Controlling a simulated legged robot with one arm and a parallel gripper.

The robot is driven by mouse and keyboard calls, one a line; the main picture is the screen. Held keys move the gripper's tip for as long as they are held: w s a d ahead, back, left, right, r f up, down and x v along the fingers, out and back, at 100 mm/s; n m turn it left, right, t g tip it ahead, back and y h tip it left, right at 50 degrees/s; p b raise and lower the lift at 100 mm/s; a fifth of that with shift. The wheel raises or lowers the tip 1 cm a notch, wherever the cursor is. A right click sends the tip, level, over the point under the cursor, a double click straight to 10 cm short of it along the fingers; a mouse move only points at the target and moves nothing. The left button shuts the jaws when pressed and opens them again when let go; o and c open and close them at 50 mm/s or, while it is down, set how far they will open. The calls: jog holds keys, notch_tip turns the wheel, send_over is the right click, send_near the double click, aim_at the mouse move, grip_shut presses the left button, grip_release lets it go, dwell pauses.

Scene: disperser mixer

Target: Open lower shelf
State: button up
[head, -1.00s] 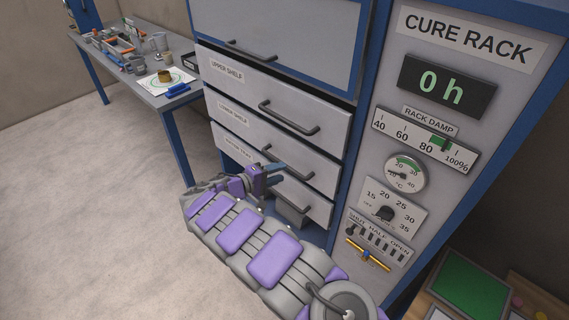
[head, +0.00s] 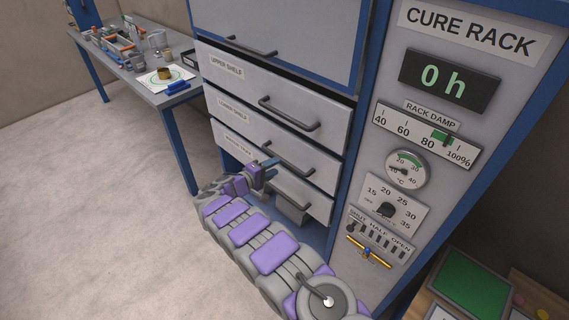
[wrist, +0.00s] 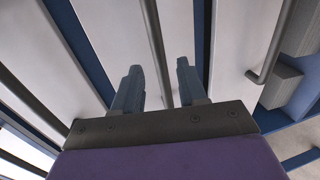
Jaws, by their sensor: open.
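The lower shelf drawer (head: 262,133), labelled "LOWER SHELF", is the middle of three stacked drawers and looks shut. Its dark bar handle (head: 297,162) runs across its front. My gripper (head: 272,166) is at the left part of this handle, partly hiding it. In the wrist view my gripper (wrist: 159,68) is open with two blue-grey fingers apart. A handle bar (wrist: 157,40) runs between the fingers, with gaps on both sides. How deep it sits between them I cannot tell.
The upper shelf drawer (head: 245,84) is above and the water tray drawer (head: 243,151) is below, each with a handle. The cure rack panel (head: 400,130) stands at right. A worktable (head: 150,90) with tools is at back left. The floor (head: 90,200) at left is clear.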

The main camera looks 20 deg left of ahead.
aim_at(283, 162)
jog(key=x, duration=0.6)
jog(key=shift+b, duration=0.35)
jog(key=shift+w+d+r, duration=0.1)
jog(key=shift+w+d, duration=0.15)
jog(key=shift+d, duration=0.05)
jog(key=shift+a, duration=0.4)
jog(key=shift+c, duration=1.2)
jog(key=c, duration=0.3)
jog(key=shift+d+f, duration=0.15)
jog(key=shift+f, duration=0.05)
grip_shut()
jog(key=shift+d+f, duration=0.1)
